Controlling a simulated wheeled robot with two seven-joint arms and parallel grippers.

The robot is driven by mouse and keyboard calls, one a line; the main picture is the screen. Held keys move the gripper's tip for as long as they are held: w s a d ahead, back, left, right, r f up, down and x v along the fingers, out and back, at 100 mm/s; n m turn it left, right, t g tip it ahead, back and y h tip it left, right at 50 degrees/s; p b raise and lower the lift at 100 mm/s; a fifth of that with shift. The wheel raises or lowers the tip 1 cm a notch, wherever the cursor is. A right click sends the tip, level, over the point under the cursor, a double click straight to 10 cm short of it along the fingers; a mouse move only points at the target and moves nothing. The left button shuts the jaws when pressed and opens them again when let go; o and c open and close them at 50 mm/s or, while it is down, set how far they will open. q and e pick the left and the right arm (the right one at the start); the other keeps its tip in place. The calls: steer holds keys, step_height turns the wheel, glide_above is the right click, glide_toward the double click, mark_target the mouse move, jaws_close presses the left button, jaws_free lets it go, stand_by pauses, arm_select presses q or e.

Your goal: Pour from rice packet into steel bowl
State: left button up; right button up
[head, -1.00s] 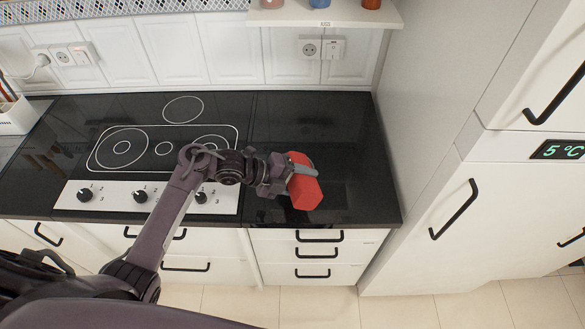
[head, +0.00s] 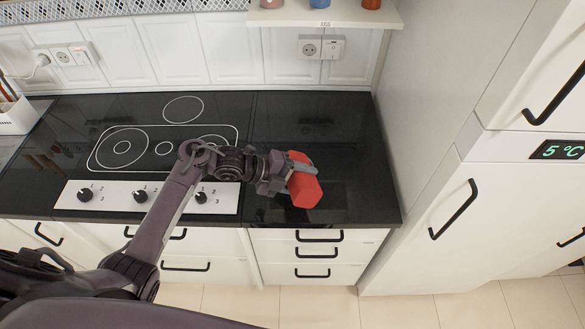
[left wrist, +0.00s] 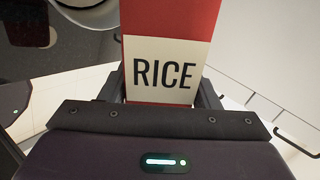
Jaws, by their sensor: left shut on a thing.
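The red rice packet (head: 305,187) is held in my left gripper (head: 291,178), above the right part of the black counter. The packet is tilted in the head view. In the left wrist view its cream label (left wrist: 166,72) reads RICE, and the gripper fingers clasp its sides. A grey rounded metal rim (left wrist: 88,14), which seems to be the steel bowl, shows at the top left of the left wrist view, partly cut off. I cannot make out the bowl in the head view; the packet and gripper may hide it. My right gripper is not in view.
The black counter (head: 345,135) is clear around the packet. A hob (head: 160,150) with front knobs lies to the left. A tall white fridge cabinet (head: 425,130) bounds the right side. A shelf (head: 325,17) with small cups hangs above the back.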

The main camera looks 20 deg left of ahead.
arm_select(q)
steer(key=shift+w+a+r+n+g+h, duration=0.2)
steer(key=shift+w+r+n+g+h, duration=0.1)
steer(key=shift+w+r+n+g, duration=0.15)
stand_by(2.2)
